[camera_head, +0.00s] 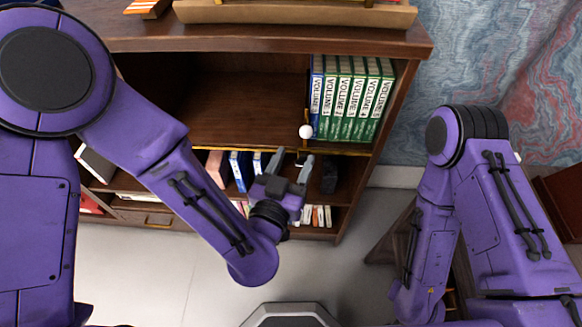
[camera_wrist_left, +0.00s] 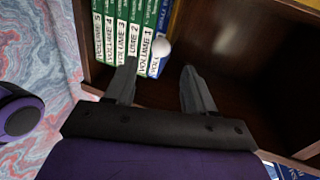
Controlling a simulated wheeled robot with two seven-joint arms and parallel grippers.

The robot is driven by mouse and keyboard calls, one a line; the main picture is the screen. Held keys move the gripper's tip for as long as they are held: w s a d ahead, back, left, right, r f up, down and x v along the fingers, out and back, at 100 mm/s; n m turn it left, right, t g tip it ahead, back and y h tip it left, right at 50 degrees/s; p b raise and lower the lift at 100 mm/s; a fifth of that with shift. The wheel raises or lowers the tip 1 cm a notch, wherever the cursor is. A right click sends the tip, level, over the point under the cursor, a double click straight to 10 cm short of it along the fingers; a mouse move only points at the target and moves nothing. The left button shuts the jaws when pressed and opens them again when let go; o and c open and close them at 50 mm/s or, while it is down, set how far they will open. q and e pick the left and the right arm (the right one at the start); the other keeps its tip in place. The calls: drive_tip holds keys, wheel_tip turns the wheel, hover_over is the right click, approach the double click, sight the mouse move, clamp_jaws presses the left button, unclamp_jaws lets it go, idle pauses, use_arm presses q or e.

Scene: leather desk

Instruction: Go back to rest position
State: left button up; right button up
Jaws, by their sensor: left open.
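My left gripper (camera_head: 291,165) is open and empty in front of the bookcase in the head view. Its two grey fingers also show in the left wrist view (camera_wrist_left: 158,75), spread apart. They point toward a row of green volumes (camera_head: 352,98) and one blue volume (camera_head: 317,98) upright at the right end of the upper shelf. These books also show in the left wrist view (camera_wrist_left: 120,35). A white ball (camera_head: 306,131) shows in front of the blue volume. My right arm is folded at the right, and its gripper is out of view.
The upper shelf (camera_head: 245,110) is bare left of the volumes. More books (camera_head: 238,170) stand on the lower shelves. A wooden tray (camera_head: 295,13) lies on the bookcase top (camera_head: 240,38). The pale floor (camera_head: 170,275) in front is open.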

use_arm(q)
drive_tip(key=shift+v, duration=0.75)
drive_tip(key=s+a+f+n+g+y, duration=0.1)
drive_tip(key=a+f+n+g+y, duration=0.25)
drive_tip(key=a+f, duration=0.45)
drive_tip(key=s+a+f+n+g+y, duration=0.15)
drive_tip(key=a+f+n+g, duration=0.35)
drive_tip(key=f, duration=0.6)
drive_tip(key=s+a+f+n+g+y, duration=0.1)
drive_tip(key=s+a+f+g+y, duration=0.1)
drive_tip(key=s+a+f, duration=0.3)
drive_tip(key=s+a+f+n+g+y+p, duration=0.1)
drive_tip(key=s+a+f, duration=0.4)
drive_tip(key=s+a, duration=0.6)
drive_tip(key=shift+a+f+g+y+p, duration=0.15)
drive_tip(key=shift+a+g+y+p, duration=0.15)
drive_tip(key=shift+a+g+y, duration=0.65)
